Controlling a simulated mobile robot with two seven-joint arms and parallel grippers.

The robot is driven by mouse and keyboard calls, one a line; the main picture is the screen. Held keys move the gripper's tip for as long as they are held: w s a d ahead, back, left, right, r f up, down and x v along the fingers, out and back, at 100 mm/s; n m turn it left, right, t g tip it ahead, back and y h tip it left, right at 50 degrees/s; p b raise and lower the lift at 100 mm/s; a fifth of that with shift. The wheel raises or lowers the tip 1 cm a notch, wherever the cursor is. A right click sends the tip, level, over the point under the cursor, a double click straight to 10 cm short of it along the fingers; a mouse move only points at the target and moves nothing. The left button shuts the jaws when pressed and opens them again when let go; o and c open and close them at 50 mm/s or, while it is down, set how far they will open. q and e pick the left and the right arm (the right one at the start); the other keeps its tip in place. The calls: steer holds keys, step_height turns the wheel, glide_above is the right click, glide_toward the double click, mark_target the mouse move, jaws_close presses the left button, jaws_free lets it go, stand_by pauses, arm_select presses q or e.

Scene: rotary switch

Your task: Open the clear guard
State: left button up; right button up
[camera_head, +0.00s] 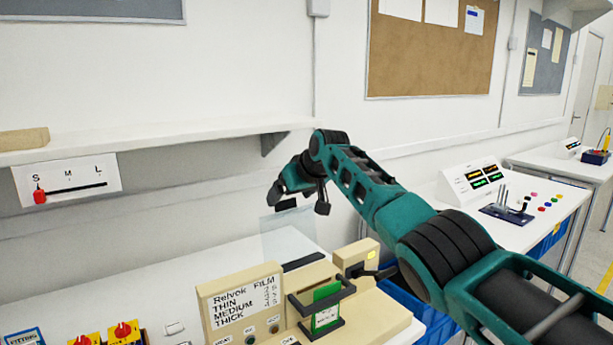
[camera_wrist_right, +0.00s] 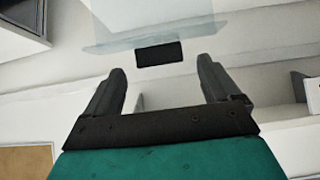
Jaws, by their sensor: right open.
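The clear guard (camera_head: 288,238) is a see-through panel standing raised behind the tan machine (camera_head: 240,300), above a dark bar at its lower edge. In the right wrist view, the clear guard (camera_wrist_right: 150,18) is at the top, with a black tab (camera_wrist_right: 160,54) on its edge. My right gripper (camera_head: 299,203) is open at the guard's top edge. In the wrist view, my right gripper (camera_wrist_right: 160,75) has its fingers spread either side of the tab, with nothing between them; I cannot tell contact. My left gripper is out of view.
A green card (camera_head: 326,305) sits in a dark frame on the machine. Red and yellow switches (camera_head: 124,332) are at the bottom left. A wall shelf (camera_head: 150,138) runs behind, with a red slider (camera_head: 40,196) below it. A blue bin (camera_head: 405,300) is at the right.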

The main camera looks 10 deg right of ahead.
steer(key=b+v, duration=0.1)
steer(key=v, duration=1.1)
steer(key=shift+b, duration=0.4)
steer(key=shift+s+d, duration=0.1)
steer(key=shift+s, duration=0.05)
